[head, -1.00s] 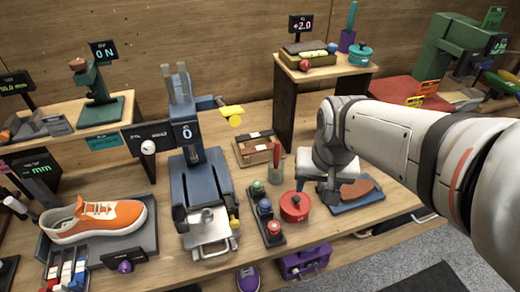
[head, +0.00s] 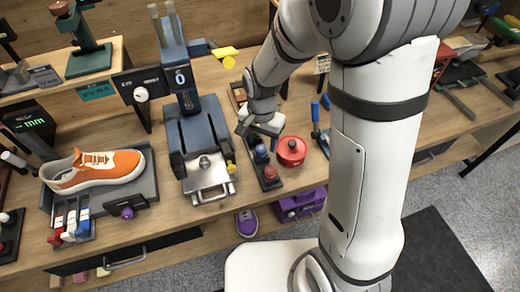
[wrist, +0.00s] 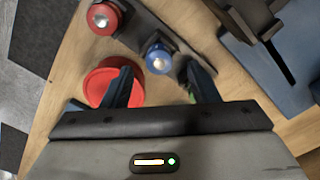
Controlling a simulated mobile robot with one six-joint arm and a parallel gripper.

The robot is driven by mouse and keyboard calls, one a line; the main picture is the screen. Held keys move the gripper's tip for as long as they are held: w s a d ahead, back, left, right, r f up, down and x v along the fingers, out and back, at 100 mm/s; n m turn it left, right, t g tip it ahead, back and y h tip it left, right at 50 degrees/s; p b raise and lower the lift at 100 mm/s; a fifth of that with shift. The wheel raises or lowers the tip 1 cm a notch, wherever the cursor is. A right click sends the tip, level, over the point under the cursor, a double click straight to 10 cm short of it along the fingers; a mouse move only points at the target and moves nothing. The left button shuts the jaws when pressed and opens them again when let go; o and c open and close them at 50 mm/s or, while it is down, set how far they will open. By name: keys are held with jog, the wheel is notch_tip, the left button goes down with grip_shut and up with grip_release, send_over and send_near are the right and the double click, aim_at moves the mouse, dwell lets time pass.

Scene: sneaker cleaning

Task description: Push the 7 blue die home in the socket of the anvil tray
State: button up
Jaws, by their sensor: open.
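A blue-topped die (head: 261,153) stands in the dark rack (head: 268,184) on the bench; the wrist view shows it too (wrist: 158,60). A red-topped die (head: 271,172) stands in front of it in the same rack. My gripper (head: 260,128) is open and empty over the back of the rack; its fingers in the wrist view (wrist: 160,78) point toward the blue die. A bit of green shows by one finger, mostly hidden. The anvil tray (head: 206,178), a silver plate with a front handle, sits at the blue press (head: 190,125). No number on the die is readable.
A red lidded pot (head: 291,151) stands close right of the rack and lies under one finger in the wrist view (wrist: 92,78). An orange sneaker (head: 95,170) rests on a grey tray at left. My arm hides much of the right bench.

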aim_at(261, 148)
notch_tip(261, 148, down, 4)
jog(key=shift+s+r, duration=0.15)
jog(key=shift+r, duration=0.1)
jog(key=c, duration=1.1)
jog(key=shift+o, duration=0.2)
jog(key=shift+r, duration=0.1)
